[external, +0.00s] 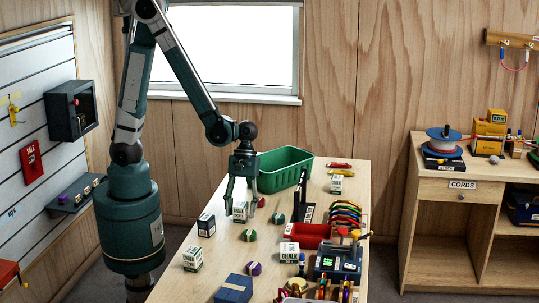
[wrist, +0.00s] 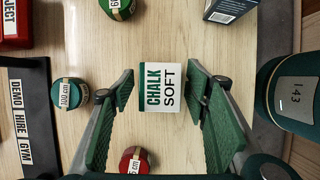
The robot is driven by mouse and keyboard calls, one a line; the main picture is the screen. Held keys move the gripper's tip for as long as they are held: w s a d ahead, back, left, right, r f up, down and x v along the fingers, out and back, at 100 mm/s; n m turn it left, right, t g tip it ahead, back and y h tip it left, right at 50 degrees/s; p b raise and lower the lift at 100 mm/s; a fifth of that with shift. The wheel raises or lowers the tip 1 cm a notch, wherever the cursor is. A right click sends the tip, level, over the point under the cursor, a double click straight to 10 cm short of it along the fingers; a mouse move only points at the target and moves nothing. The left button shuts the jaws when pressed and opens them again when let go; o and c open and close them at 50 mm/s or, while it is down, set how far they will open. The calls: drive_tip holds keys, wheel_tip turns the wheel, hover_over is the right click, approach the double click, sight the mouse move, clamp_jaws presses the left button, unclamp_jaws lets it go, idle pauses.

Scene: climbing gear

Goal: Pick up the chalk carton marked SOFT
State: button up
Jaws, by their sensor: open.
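The chalk carton marked SOFT (wrist: 160,88) is a small white box with a green band, its lettering "CHALK SOFT" readable in the wrist view. It stands on the wooden table between my two open fingers, with a gap to the finger on each side. My gripper (wrist: 161,95) is open and holds nothing. In the external view my gripper (external: 242,196) points down over the table, and the carton (external: 240,212) shows between its fingertips.
Near the carton are a teal roll (wrist: 68,95), a red roll (wrist: 134,160), a green roll (wrist: 117,9) and a dark carton (wrist: 230,8). Other chalk cartons (external: 193,259) stand around. A green bin (external: 285,168) is behind my gripper; a red tray (external: 305,235) is right.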

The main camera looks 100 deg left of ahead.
sight(242, 200)
drive_tip(key=c, duration=1.1)
drive_tip(key=shift+r, duration=0.2)
drive_tip(key=shift+r+p, duration=0.55)
drive_tip(key=shift+r, duration=4.3)
